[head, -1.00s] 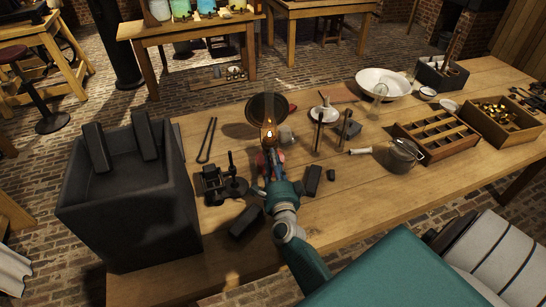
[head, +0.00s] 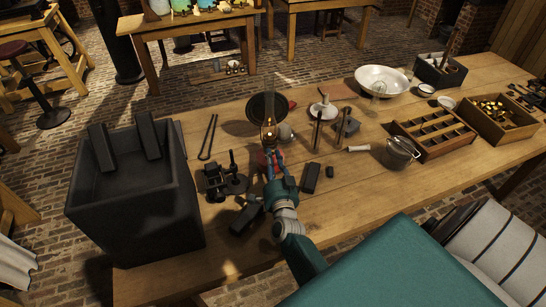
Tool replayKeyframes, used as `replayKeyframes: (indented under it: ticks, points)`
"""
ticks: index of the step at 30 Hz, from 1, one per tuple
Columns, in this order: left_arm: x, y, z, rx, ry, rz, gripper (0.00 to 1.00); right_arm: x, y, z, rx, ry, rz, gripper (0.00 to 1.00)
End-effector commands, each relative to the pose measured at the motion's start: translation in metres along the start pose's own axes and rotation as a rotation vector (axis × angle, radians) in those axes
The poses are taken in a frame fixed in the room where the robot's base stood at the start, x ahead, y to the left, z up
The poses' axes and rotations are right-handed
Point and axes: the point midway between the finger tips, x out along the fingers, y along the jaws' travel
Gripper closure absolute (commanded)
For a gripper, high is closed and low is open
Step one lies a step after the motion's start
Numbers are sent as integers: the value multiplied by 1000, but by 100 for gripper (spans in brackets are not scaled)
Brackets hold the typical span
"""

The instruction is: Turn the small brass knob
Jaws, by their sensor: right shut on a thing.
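A lit oil lamp stands on the wooden table with a dark round reflector (head: 268,106) behind its glowing glass chimney (head: 269,124). My right gripper (head: 272,157) reaches to the lower part of the lamp from the near side. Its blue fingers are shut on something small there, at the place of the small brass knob. The knob itself is hidden by the fingers and too small to make out. A bit of red shows beside the fingers. My left gripper is not in view.
A large black box (head: 135,195) stands at the table's left end. Black tongs (head: 208,137) and a dark iron device (head: 217,181) lie left of the lamp. Dark blocks (head: 310,178) flank my right arm. A compartment tray (head: 434,134) and a lidded pot (head: 401,152) stand to the right.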

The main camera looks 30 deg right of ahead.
Motion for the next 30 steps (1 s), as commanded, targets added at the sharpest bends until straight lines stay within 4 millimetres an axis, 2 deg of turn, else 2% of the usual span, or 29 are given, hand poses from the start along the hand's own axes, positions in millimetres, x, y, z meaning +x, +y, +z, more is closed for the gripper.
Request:
replayKeyframes:
  ticks: [15,16,17,26,30]
  points:
    - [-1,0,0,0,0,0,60,-1,1,4,-21,-7,3,100]
    - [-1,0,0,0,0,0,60,-1,1,4,-20,-7,3,82]
    - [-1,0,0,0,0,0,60,-1,1,4,-20,-7,3,76]
    - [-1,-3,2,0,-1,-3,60,-2,1,2,-20,-4,2,76]
    - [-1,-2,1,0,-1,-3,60,-15,2,3,-20,-5,3,76]
